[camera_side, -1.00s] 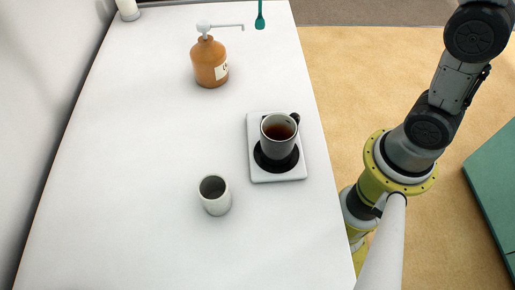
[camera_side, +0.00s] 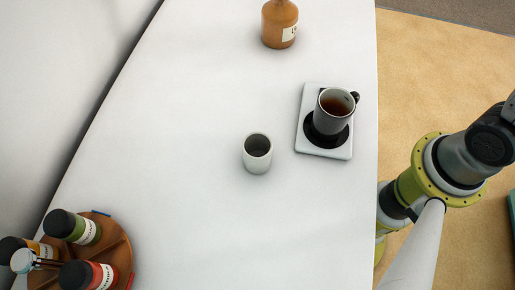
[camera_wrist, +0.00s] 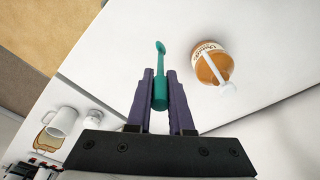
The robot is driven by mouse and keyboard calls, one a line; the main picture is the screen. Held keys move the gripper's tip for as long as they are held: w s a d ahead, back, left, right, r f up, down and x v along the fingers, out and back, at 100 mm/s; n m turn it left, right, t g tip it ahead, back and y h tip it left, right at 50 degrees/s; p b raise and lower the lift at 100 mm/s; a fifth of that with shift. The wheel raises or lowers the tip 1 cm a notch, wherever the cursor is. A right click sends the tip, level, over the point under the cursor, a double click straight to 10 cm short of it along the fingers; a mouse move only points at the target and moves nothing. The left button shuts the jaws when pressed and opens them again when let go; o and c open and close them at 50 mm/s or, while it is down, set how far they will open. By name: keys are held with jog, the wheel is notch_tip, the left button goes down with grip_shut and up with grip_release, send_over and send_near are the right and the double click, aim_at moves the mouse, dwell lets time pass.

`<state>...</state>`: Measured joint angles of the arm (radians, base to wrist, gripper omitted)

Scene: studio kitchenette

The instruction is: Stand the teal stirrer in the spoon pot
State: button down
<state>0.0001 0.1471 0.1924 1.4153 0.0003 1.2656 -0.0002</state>
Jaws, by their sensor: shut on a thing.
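The teal stirrer (camera_wrist: 160,88) is between the two purple fingers of my gripper (camera_wrist: 160,74) in the wrist view. My gripper is shut on it, and its rounded tip sticks out beyond the fingertips. In the side view a small pale pot (camera_side: 257,160), which I take as the spoon pot, stands upright on the white counter with its dark mouth open upward. Nothing shows standing in it. My gripper and the stirrer are outside the side view, so their distance from the pot cannot be told.
A mug of dark drink (camera_side: 330,118) stands on a white warmer (camera_side: 313,148) right of the pot. An amber pump bottle (camera_side: 279,27) is behind, also in the wrist view (camera_wrist: 212,62). A wooden turntable (camera_side: 118,258) holds several jars. Counter left of the pot is clear.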

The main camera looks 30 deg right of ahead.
notch_tip(320, 180, up, 12)
jog(key=shift+r, duration=0.1)
jog(key=s+a+n+y, duration=0.1)
jog(key=s+a+n, duration=0.25)
jog(key=a, duration=0.65)
jog(key=s+a+n, duration=0.2)
jog(key=a+n, duration=0.3)
jog(key=a, duration=0.5)
jog(key=s+a+n+g, duration=0.1)
jog(key=s+a+n, duration=0.9)
jog(key=s+a, duration=0.55)
notch_tip(320, 180, down, 21)
jog(key=shift+w, duration=0.15)
jog(key=shift+a+m, duration=0.1)
jog(key=shift+m, duration=0.15)
